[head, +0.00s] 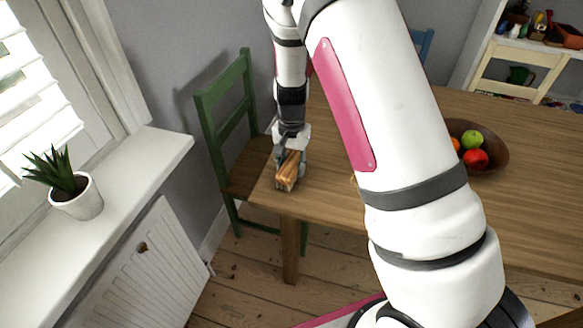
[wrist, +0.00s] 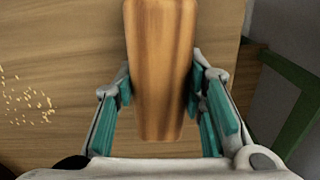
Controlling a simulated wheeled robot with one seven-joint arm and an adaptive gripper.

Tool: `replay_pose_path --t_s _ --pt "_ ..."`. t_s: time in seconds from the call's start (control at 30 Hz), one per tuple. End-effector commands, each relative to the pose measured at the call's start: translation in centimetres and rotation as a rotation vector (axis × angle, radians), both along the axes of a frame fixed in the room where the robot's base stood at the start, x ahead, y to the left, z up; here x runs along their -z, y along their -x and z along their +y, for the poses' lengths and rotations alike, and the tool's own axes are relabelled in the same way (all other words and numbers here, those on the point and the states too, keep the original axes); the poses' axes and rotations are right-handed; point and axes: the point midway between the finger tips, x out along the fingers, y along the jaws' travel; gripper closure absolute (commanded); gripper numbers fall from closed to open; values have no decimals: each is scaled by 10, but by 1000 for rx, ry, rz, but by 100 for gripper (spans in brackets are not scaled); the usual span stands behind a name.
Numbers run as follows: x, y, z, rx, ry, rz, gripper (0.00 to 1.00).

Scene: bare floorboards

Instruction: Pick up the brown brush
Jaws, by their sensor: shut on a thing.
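The brown brush (head: 288,171) is at the left front corner of the wooden table in the head view. In the wrist view the brush (wrist: 160,65) shows as a smooth wooden block running away from the camera between the fingers. My gripper (head: 290,157) is over it from above, shut on its sides. In the wrist view the teal pads of my gripper (wrist: 163,97) lie along both sides of the brush. Its underside is hidden, and I cannot tell whether it still touches the table.
The table (head: 345,205) holds a dark bowl (head: 494,162) of fruit to the right. Small pale crumbs (wrist: 28,100) lie on the tabletop beside the brush. A green chair (head: 222,113) stands close behind the table's left end. A potted plant (head: 76,196) is on the windowsill.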

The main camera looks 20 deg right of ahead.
Motion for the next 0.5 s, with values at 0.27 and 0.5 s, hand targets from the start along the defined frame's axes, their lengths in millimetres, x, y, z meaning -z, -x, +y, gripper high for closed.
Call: replay_pose_path --t_s 0.27,0.5 --pt "-26 22 -9 4 -1 1 93" --pt "-32 77 -34 5 -1 0 93"
